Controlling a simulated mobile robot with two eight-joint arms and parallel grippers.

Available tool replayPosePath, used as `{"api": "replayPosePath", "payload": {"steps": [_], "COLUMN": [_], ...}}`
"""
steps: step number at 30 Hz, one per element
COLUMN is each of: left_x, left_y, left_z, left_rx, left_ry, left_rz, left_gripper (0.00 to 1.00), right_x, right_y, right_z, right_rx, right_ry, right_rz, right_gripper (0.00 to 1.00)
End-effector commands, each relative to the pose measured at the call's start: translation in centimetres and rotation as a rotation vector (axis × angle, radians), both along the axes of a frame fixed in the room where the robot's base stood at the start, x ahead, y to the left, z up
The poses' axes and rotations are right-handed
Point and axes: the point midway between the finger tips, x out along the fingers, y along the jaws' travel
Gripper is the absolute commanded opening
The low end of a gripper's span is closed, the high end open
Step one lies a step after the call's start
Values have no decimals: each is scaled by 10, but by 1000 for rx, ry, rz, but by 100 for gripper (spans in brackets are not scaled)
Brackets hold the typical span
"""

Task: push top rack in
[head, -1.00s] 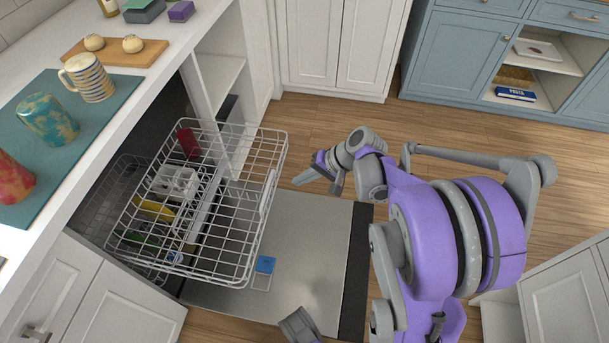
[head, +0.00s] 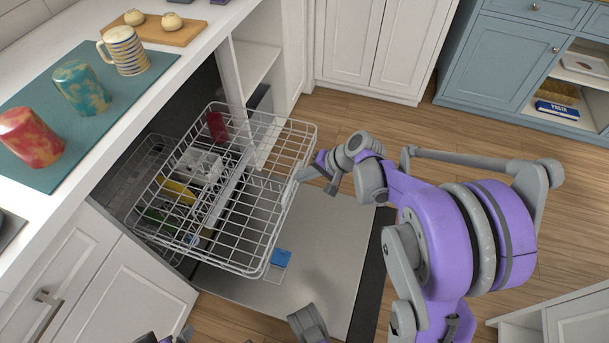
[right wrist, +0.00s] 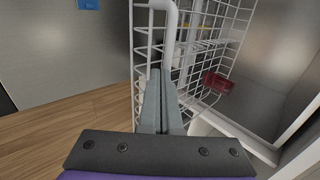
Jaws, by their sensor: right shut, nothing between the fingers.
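The white wire top rack (head: 263,215) is slid out of the dishwasher, over its lowered steel door (head: 325,235). It holds a red cup (head: 216,127), a white piece (head: 203,165) and yellow (head: 178,191) and green items. My right gripper (head: 303,174) is shut and empty at the middle of the rack's front. In the right wrist view its fingers (right wrist: 162,100) are at the white front wires (right wrist: 141,45); contact is hard to tell. A small dark and purple part at the bottom left of the head view may be my left gripper (head: 165,339); its fingers do not show clearly.
A blue item (head: 281,258) is low down below the rack's near front corner. The counter on the left carries mugs on a teal mat (head: 60,165) and a wooden board (head: 170,37). White cabinets flank the dishwasher.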

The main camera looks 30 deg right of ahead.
Motion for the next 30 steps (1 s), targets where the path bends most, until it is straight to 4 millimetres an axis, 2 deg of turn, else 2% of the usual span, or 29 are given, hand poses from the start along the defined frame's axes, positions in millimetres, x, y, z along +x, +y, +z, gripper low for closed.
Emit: {"api": "replayPosePath", "payload": {"steps": [5,11,30], "left_x": [0,0,-1], "left_y": [0,0,0], "left_z": [1,2,5], "left_rx": [0,0,0], "left_ry": [0,-1,-2], "left_rz": [0,0,0], "left_gripper": [100,100,100], "right_x": [10,39,174], "right_y": [9,35,150], "right_z": [0,0,0], "right_rx": [1,2,0], "right_ry": [1,0,-1], "right_rz": [3,6,5], "right_gripper": [0,0,0]}}
